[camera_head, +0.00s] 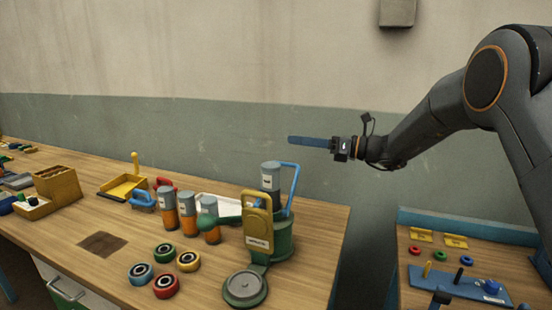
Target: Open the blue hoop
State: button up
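A blue hoop (295,184) stands at the right end of the wooden bench. It rises on the right side of a grey canister (270,177) with a white label, and its top bends left towards the canister's top. The canister stands in a green round base (283,240). My gripper (292,140) reaches in from the right, its long blue fingers level and pointing left. In the picture it is just above the hoop's top, apart from it. The fingers show edge-on, so their opening is hidden. No held thing shows.
A yellow upright plate (259,222) partly hides the green base. Several grey-and-orange canisters (189,213) stand to the left, with several coloured rings (165,286) in front. A lower table (420,292) with small parts is at the right. Free bench lies at the front left.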

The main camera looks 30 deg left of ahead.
aim_at(294, 166)
jog(key=f+p, duration=0.1)
jog(key=f, duration=0.1)
jog(key=a+f, duration=0.1)
jog(key=f, duration=0.2)
jog(key=s+f+p, duration=0.1)
jog(key=f, duration=0.2)
jog(key=shift+a+p, duration=0.3)
jog(key=shift+p, duration=0.05)
jog(key=a, duration=0.2)
jog(key=a+p, duration=0.2)
jog(key=a, duration=0.1)
jog(key=shift+s+a+r, duration=0.15)
jog(key=shift+s+a, duration=0.15)
jog(key=shift+a, duration=0.7)
jog(key=shift+s, duration=0.1)
grip_shut()
